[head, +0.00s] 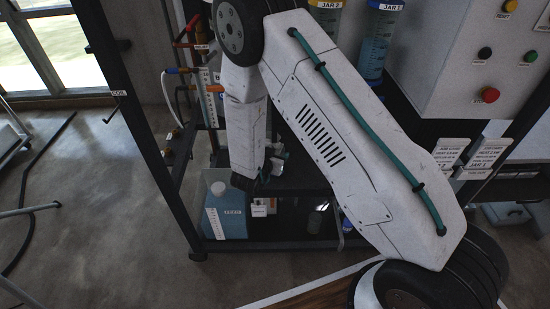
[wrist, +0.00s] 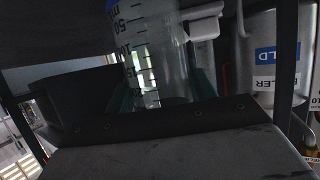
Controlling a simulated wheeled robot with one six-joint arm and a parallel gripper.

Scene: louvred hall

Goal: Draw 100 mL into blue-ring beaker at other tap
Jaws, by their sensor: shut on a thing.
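My gripper (wrist: 162,90) is shut on a clear graduated beaker (wrist: 152,45) in the wrist view. Dark scale marks run down the beaker's side, and a bit of blue ring (wrist: 116,4) shows at its top edge. The rim is cut off by the frame, and I cannot tell how much liquid is in it. In the head view my gripper (head: 270,168) is low in front of the dark rack, and the beaker is mostly hidden there.
A blue container (head: 225,212) stands on the lower shelf. Jars (head: 380,40) and a control box (head: 475,65) with buttons are at upper right. In the wrist view a silver vessel with a blue label (wrist: 265,56) stands at right. Open floor (head: 90,220) lies left.

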